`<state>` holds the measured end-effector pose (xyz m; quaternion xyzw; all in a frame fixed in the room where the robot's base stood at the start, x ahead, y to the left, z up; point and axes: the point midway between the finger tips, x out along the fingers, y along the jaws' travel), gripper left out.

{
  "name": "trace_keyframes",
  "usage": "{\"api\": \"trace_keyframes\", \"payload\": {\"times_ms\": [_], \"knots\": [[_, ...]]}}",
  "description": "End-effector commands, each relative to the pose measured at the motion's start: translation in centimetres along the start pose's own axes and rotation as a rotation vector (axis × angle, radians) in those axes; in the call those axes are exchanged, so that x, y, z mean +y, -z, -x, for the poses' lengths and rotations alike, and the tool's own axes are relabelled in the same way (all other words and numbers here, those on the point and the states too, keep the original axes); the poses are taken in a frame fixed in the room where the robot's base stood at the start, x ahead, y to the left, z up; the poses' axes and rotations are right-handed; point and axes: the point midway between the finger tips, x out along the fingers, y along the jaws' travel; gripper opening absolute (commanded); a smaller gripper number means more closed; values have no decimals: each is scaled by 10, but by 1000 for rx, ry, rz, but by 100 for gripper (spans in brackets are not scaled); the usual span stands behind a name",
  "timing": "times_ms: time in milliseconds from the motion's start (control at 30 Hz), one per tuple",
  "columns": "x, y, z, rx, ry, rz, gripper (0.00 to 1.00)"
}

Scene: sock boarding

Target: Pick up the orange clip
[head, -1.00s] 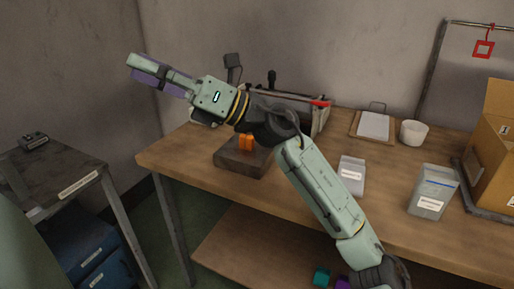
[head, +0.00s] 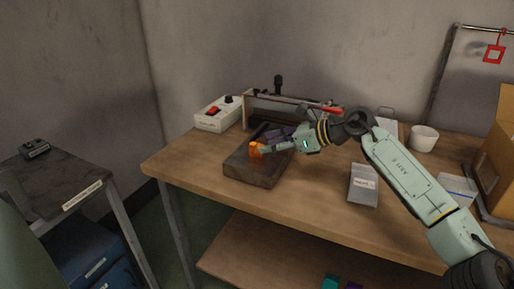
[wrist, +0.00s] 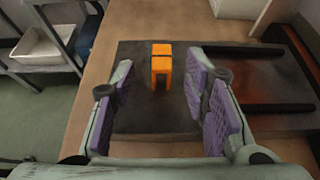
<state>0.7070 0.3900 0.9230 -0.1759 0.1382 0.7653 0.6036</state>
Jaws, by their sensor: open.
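The orange clip (head: 256,149) stands upright on a dark block-like base (head: 246,173) on the workbench. My gripper (head: 268,142) is at the base, just right of the clip in the head view. In the wrist view my gripper (wrist: 158,84) is open, with purple-padded fingers. The clip lies ahead between the fingertips, nearer the left finger, and I see no contact.
A white control box (head: 217,114) with a red switch and a metal frame stand behind the base. Two dark rails (wrist: 265,108) lie right of my fingers.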

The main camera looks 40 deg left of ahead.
Motion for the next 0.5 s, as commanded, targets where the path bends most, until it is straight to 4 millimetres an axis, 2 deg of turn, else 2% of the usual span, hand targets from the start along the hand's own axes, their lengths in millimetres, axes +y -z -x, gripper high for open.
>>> {"api": "trace_keyframes", "payload": {"times_ms": [167,300,500], "knots": [[-1,-8,-24,0,-4,0,42],[-2,-6,-43,-1,-2,-1,42],[-2,-3,-50,-1,1,-1,42]]}}
